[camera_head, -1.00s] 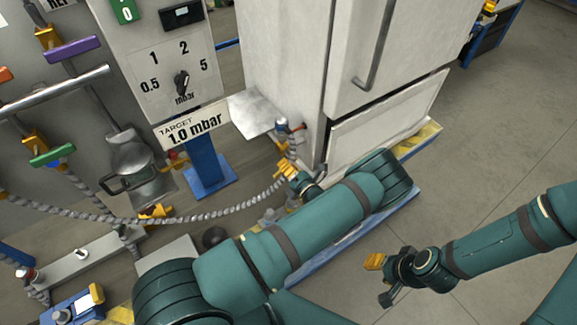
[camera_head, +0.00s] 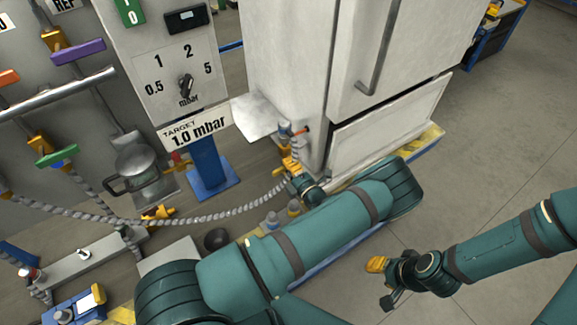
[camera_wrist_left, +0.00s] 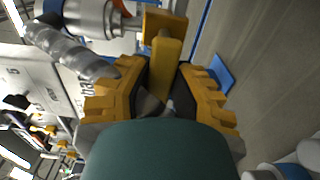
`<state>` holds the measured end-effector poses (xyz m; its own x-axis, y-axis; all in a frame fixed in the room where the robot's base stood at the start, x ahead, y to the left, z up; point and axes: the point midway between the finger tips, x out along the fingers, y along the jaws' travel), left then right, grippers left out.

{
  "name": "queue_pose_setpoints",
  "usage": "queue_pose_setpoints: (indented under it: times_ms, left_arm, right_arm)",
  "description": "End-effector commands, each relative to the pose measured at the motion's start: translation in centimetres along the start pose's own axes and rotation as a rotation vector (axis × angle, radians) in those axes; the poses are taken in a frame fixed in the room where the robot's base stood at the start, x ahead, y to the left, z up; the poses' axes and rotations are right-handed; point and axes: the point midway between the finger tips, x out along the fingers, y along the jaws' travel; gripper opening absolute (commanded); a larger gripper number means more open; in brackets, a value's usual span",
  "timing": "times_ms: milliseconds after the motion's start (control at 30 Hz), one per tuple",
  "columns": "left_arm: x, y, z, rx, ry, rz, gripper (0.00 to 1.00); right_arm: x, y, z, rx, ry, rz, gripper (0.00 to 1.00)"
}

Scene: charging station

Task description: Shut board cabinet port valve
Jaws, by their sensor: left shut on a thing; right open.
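The port valve (camera_head: 287,132) is a small metal fitting low at the side of the white cabinet (camera_head: 290,60), at the end of a grey braided hose (camera_head: 222,215). My left gripper (camera_head: 291,166) is at this valve. In the left wrist view its yellow fingers (camera_wrist_left: 162,80) are shut on the valve's yellow lever (camera_wrist_left: 166,58). The metal valve body (camera_wrist_left: 88,15) and hose (camera_wrist_left: 72,50) show at upper left there. The lever's exact angle is hard to tell. My right gripper (camera_head: 378,266) is open and empty above the floor at right.
A panel with a pressure dial (camera_head: 186,86) and a "TARGET 1.0 mbar" sign (camera_head: 195,128) stands left of the cabinet. A metal pot (camera_head: 135,165), colored valve handles and hoses crowd the left.

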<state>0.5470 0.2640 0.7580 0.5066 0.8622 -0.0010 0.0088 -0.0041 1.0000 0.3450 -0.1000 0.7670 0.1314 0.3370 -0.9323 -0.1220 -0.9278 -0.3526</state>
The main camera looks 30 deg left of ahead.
Motion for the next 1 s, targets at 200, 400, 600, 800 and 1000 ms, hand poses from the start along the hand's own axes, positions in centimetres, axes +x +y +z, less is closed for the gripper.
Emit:
queue_pose_setpoints:
  times_ms: [200,400,600,800,1000]
  left_arm:
    - [0.2,0.3,0.0,0.006,0.0,0.007,0.0]
    - [0.2,0.3,0.0,0.006,0.0,0.008,0.27]
    - [0.1,0.2,0.0,0.006,0.0,0.005,0.53]
    - [-0.1,0.1,0.0,0.005,-0.001,0.003,0.53]
    - [-2.0,0.1,0.1,0.005,-0.004,0.002,0.53]
  right_arm:
    - [0.0,0.0,0.0,0.0,0.0,0.0,0.41]
    - [0.0,0.0,0.0,0.0,0.0,0.0,0.41]
    - [0.0,0.0,0.0,0.0,0.0,0.0,0.41]
    - [0.0,0.0,0.0,0.0,0.0,0.0,0.41]
    - [0.0,0.0,0.0,0.0,0.0,0.0,0.41]
